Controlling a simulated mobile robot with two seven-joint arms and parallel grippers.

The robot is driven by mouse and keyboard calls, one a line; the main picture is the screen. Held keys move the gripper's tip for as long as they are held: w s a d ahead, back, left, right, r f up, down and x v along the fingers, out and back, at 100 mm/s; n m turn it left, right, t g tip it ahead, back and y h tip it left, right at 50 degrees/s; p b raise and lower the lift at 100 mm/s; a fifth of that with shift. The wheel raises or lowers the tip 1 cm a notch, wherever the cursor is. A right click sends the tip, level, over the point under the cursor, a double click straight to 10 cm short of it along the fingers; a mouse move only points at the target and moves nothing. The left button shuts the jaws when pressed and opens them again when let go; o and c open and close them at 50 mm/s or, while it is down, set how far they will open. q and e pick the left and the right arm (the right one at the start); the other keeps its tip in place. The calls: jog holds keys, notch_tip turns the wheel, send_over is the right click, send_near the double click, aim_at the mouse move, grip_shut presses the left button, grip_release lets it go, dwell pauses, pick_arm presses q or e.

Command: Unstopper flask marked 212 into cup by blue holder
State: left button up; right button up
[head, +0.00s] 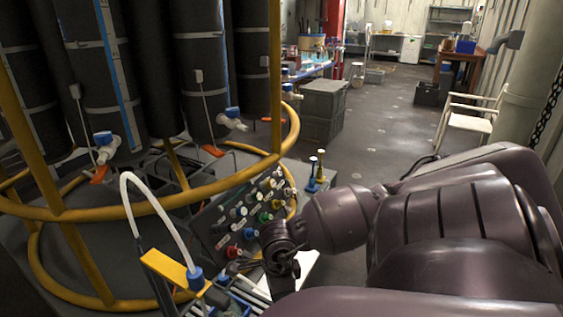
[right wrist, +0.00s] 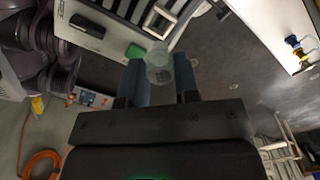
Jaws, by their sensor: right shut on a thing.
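My right gripper (right wrist: 161,80) shows in the right wrist view with a clear, translucent vessel (right wrist: 159,65) between its two blue-grey fingers. It is shut on this vessel, which has a small dark mark. I cannot tell whether it is the flask marked 212, its stopper or the cup. In the head view my right arm reaches down to the lower middle, and its fingers are not clear. No number is readable and no cup is clear. A small blue stand (head: 313,186) with two capped posts stands beyond the arm. My left gripper is not in view.
A sloping dark panel (head: 225,235) with several coloured knobs lies left of my right arm. A yellow ring frame (head: 140,212) surrounds tall dark cylinders. A white tube (head: 155,200) arches near the front.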

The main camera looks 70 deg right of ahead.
jog(key=shift+f+b, duration=0.55)
jog(key=shift+f, duration=0.3)
jog(key=shift+s+f+b, duration=0.1)
jog(key=shift+f+b, duration=0.4)
jog(key=shift+f, duration=0.55)
jog(key=shift+r, duration=0.15)
jog(key=shift+f, duration=0.3)
jog(key=shift+f, duration=0.2)
